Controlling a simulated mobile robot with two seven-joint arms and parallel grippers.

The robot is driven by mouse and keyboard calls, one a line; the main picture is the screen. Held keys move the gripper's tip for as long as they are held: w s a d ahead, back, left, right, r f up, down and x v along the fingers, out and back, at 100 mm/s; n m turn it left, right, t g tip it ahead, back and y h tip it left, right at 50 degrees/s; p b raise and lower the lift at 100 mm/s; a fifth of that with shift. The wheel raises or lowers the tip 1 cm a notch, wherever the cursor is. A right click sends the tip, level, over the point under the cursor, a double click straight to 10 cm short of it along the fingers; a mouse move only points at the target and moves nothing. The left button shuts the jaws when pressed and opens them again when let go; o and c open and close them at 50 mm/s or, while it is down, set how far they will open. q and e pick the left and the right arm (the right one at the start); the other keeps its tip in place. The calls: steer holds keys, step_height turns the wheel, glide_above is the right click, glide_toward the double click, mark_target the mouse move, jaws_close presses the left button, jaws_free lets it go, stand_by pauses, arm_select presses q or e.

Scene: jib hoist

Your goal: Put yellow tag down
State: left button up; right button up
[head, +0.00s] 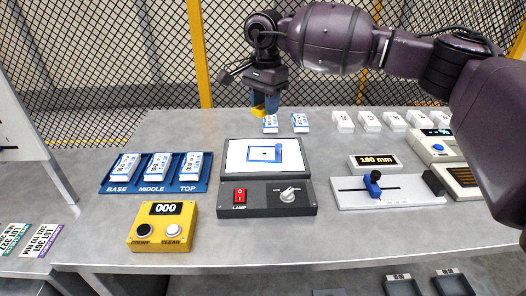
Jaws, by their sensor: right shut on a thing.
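My right gripper (266,103) is over the far edge of the grey table, just behind two small white and blue blocks. It is shut on the yellow tag (257,110), which shows only as a small yellow patch at its blue fingers. The rest of the tag is hidden. I cannot tell whether the tag touches the table or hangs just above it. My left gripper is not in view.
Two white and blue blocks (270,124) (300,122) stand near the gripper, with several white blocks (369,121) to the right. A lamp box (268,197), yellow counter (163,226), blue tray (112,187) and slide gauge (402,192) stand nearer. The table's back left is clear.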

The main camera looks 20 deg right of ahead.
mark_target(264, 160)
step_height(264, 160, down, 14)
steer(key=shift+s+a+f, duration=0.1)
steer(key=shift+f, duration=0.15)
stand_by(0.4)
steer(key=shift+b, duration=0.3)
steer(key=shift+f, duration=0.15)
steer(key=o, duration=0.9)
step_height(264, 160, up, 12)
steer(key=shift+r, duration=0.2)
